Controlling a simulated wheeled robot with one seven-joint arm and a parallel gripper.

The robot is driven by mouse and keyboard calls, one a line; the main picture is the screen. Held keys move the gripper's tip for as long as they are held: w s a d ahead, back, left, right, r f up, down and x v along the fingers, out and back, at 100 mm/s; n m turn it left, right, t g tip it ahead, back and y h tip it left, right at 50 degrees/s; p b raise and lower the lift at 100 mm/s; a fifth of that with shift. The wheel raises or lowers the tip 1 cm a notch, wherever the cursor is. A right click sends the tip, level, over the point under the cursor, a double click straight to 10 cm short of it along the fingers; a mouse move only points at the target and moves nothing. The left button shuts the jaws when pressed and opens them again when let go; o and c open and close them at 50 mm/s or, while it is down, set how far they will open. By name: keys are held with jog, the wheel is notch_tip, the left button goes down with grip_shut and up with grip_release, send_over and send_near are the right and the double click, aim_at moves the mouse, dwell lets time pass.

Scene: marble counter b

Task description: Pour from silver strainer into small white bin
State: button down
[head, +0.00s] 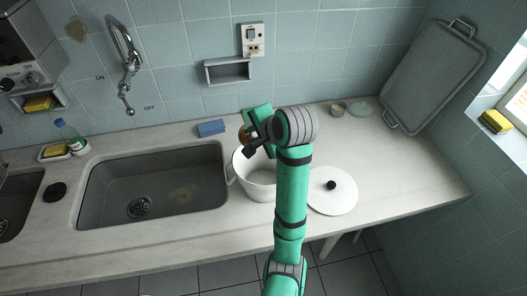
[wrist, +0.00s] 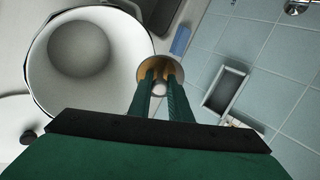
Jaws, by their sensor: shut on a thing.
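My gripper (wrist: 160,76) is shut on a small round cup-like thing (wrist: 176,70), which I take to be the silver strainer, though it looks brownish here. A pale round spot shows in or behind it. In the head view, part of the strainer (head: 243,133) shows beside my gripper, mostly hidden by it. A white pot-like vessel (head: 241,168), the likely small white bin, stands upright and open on the counter, partly behind my arm. In the wrist view the bin (wrist: 118,50) is left of the strainer, with a grey shaded inside; no contents are clear.
A white lid (head: 342,197) with a black knob lies right of the bin. The sink (head: 150,185) is to the left. A blue sponge (head: 211,128) lies behind. A small bowl (head: 338,109) and large tray (head: 435,75) are at the back right.

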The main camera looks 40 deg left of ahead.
jog(key=shift+s+r, duration=0.1)
jog(key=shift+d+y+b, duration=0.15)
jog(key=shift+y+b, duration=0.25)
jog(key=shift+b, duration=0.05)
jog(key=shift+b, duration=0.35)
jog(key=shift+d+t+y+b, duration=0.35)
jog(key=shift+y+b, duration=0.15)
jog(key=shift+b, duration=0.1)
jog(key=shift+s+a, duration=0.1)
jog(key=shift+d, duration=0.2)
jog(key=shift+y, duration=0.3)
